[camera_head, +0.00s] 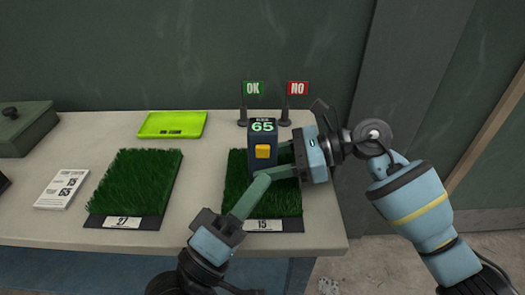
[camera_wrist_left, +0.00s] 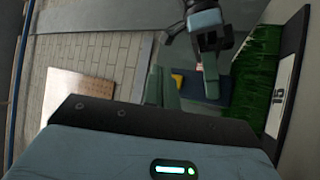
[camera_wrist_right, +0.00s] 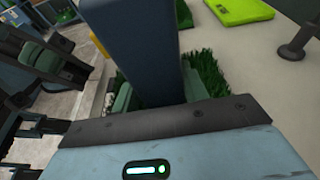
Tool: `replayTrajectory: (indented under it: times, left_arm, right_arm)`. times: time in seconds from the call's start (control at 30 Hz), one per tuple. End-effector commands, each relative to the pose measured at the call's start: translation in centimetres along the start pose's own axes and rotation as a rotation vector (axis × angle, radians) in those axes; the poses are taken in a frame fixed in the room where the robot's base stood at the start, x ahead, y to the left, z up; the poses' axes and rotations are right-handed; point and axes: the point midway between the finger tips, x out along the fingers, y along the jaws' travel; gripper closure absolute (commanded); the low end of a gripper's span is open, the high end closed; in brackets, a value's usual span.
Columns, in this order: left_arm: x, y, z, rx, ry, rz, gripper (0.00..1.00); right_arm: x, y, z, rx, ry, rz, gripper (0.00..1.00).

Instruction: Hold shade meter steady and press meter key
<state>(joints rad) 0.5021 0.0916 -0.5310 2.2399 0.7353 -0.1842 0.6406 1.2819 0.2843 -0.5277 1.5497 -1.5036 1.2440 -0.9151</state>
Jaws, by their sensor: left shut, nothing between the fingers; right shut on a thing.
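The shade meter (camera_head: 257,170) is a dark blue upright block with a lit "65" display and a yellow key (camera_head: 263,151) on its front. It stands over the turf sample marked 15 (camera_head: 289,206); whether it touches the grass is hidden. My right gripper (camera_head: 284,159) is shut on the meter from the right. The meter (camera_wrist_right: 140,45) rises between its fingers in the right wrist view. My left gripper (camera_head: 264,180) is shut and empty, its tip in front of the meter, just below the key. The yellow key (camera_wrist_left: 177,83) also shows in the left wrist view beside the left fingers.
A turf sample marked 27 (camera_head: 137,185) lies to the left. A lime-green tray (camera_head: 172,125) is behind it. Green OK (camera_head: 253,89) and red NO (camera_head: 298,88) flags stand behind the meter. A printed card (camera_head: 62,189) and a dark green box (camera_head: 25,130) are at far left.

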Motion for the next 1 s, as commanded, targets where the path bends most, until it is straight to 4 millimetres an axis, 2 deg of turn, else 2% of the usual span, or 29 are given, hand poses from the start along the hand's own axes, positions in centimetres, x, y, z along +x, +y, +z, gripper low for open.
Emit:
replayTrajectory:
  times: [0.23, 0.9, 0.93, 1.0]
  left_arm:
    - [-1.14, 0.82, 0.82, 0.000, 0.000, 0.000, 1.00]
    - [-1.19, 0.87, 0.85, 0.001, 0.000, 0.000, 1.00]
    - [-1.19, 0.87, 0.85, 0.001, 0.000, 0.000, 1.00]
    - [-1.19, 0.87, 0.85, 0.001, 0.000, 0.000, 1.00]
  right_arm:
    - [-0.02, -0.01, 0.03, 0.000, 0.000, 0.000, 0.69]
    - [-0.02, -0.01, 0.03, 0.000, 0.000, 0.000, 0.69]
    - [-0.02, -0.01, 0.03, 0.000, 0.000, 0.000, 0.55]
    - [-0.02, -0.01, 0.03, 0.000, 0.000, 0.000, 0.46]
